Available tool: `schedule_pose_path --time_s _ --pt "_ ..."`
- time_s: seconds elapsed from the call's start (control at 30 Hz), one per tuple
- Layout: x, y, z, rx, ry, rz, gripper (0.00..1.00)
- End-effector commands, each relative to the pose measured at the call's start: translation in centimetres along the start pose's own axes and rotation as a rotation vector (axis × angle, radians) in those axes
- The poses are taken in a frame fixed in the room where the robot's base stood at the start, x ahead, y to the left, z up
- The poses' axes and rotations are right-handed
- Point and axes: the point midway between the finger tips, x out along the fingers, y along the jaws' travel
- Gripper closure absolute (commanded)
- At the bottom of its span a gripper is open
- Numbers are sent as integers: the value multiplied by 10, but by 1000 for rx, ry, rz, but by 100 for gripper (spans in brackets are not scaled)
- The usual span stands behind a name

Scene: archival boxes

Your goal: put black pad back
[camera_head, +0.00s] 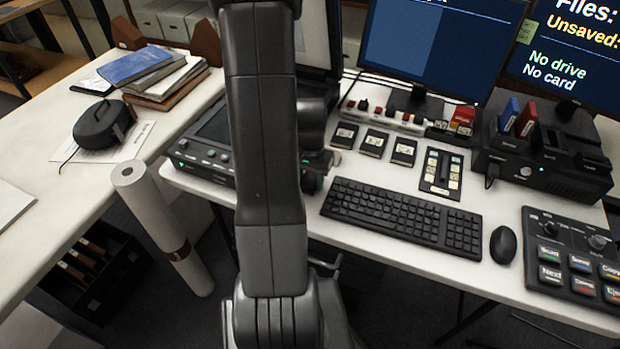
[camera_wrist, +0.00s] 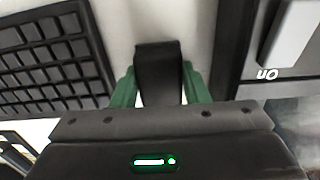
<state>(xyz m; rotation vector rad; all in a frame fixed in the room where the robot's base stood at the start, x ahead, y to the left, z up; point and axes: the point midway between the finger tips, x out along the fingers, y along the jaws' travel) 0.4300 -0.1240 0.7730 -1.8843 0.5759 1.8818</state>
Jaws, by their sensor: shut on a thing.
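My gripper (camera_wrist: 160,90) has green fingers, shut on the black pad (camera_wrist: 158,68), which shows as a plain dark block between them in the wrist view. Pale table surface lies around the pad; I cannot tell if the pad touches it. In the head view my gripper (camera_head: 312,182) is mostly hidden behind my arm, with only a bit of green showing between the screen device and the keyboard. The held pad cannot be made out there.
The keyboard (camera_head: 405,216) lies close to my gripper, with the mouse (camera_head: 503,244) beyond it. The screen device (camera_head: 205,150) is on the other side. Three small black tiles (camera_head: 374,143) lie behind the keyboard. A paper roll (camera_head: 165,225) stands by the left table.

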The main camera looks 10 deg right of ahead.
Motion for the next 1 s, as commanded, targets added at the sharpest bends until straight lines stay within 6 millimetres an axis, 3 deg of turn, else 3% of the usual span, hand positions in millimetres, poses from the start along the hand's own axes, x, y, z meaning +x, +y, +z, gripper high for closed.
schedule_pose_path --time_s 0.17,0.2,0.3,0.67,0.77,1.0 --pt "5 0 0 0 0 0 80" --pt "3 0 0 0 0 0 53" --pt "3 0 0 0 0 0 37" --pt "-3 0 0 0 0 0 37" --pt "-15 0 -1 0 3 -1 37" --pt "-64 0 -1 0 5 -2 37"
